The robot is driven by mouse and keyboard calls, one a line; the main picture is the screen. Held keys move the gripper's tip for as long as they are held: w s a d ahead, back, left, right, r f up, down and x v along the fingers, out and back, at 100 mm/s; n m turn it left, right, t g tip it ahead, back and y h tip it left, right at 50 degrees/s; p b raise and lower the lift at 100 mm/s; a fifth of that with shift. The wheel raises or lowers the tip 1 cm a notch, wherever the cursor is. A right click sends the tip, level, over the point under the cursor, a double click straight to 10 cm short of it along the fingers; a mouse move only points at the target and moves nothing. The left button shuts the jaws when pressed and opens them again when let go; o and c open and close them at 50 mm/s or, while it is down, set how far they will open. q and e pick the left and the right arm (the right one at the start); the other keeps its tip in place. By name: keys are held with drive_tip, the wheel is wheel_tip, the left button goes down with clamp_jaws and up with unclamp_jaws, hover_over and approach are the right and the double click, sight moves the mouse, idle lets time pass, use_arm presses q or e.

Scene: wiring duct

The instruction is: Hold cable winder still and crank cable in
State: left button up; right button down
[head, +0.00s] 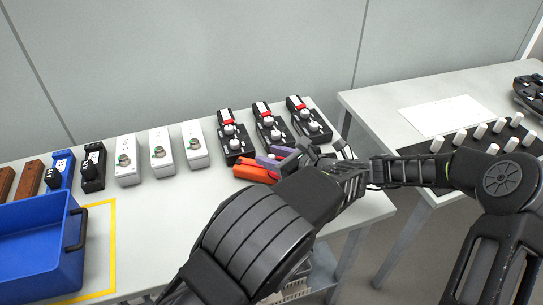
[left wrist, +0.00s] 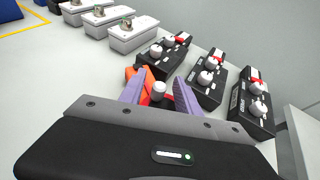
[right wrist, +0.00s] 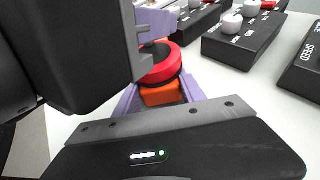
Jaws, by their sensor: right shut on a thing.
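The cable winder (head: 251,173) lies on the table, with an orange body and a red drum. In the left wrist view its white crank knob (left wrist: 158,88) stands between the purple fingers of my left gripper (left wrist: 158,84), which are apart with a gap around the knob. That gripper also shows in the head view (head: 273,160), over the winder. In the right wrist view my right gripper (right wrist: 161,86) is shut on the orange body (right wrist: 160,96), below the red drum (right wrist: 161,65). The left gripper hides part of the drum there. The cable is not clearly visible.
Black control boxes (head: 270,131) with white knobs stand just behind the winder. White boxes (head: 162,153) stand in a row to the left. A blue bin (head: 35,258) is at the front left. A second table (head: 390,118) stands right, across a gap.

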use_arm(q)
drive_tip(key=shift+c, duration=0.3)
clamp_jaws()
drive_tip(key=shift+w+m+t+h, duration=0.1)
drive_tip(key=shift+m+t+h, duration=0.2)
drive_tip(key=shift+m, duration=0.1)
